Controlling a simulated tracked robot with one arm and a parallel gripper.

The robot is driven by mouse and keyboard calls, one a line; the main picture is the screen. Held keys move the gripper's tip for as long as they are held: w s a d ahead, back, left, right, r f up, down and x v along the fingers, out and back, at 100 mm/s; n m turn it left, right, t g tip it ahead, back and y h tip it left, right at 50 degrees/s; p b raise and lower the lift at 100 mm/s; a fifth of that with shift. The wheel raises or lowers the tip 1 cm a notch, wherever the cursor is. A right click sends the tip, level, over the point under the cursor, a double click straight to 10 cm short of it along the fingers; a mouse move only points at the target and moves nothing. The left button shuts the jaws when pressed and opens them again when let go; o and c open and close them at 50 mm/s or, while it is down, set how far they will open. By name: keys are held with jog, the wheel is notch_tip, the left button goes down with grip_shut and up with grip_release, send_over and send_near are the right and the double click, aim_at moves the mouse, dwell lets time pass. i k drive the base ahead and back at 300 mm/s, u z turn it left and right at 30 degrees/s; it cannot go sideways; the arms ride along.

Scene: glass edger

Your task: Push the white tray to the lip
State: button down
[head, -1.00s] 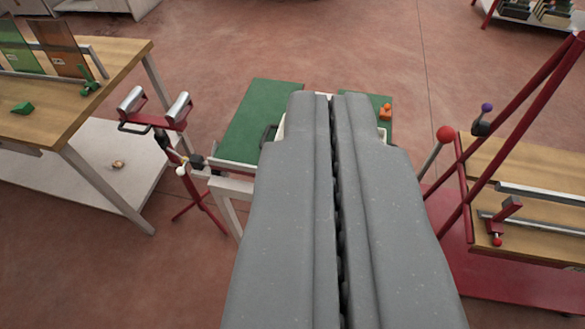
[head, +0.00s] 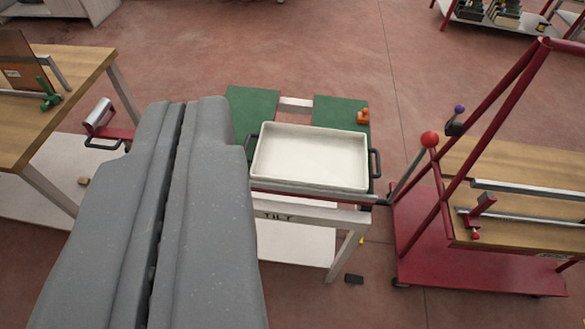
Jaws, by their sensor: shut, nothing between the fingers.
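The white tray (head: 308,156), shallow, empty and with a dark handle at each side, lies on a stand with a green top (head: 252,108). Its near side is close to a thin rail (head: 312,196) along the stand's near edge; I cannot tell whether they touch. The stand's front reads TILT. My gripper (head: 182,108), large and grey, fills the lower left, its two halves together with a narrow dark seam. Its end is left of the tray in the picture and covers part of the stand's left side. Its height above the stand is unclear.
An orange piece (head: 363,116) sits on the green top behind the tray's right corner. A red-ball lever (head: 430,139) and a red-framed cart (head: 480,265) stand at right. A wooden table (head: 75,75) and a roller stand (head: 98,115) are at left.

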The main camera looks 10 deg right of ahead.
aim_at(306, 156)
jog(key=i, duration=0.9)
jog(key=z, duration=0.05)
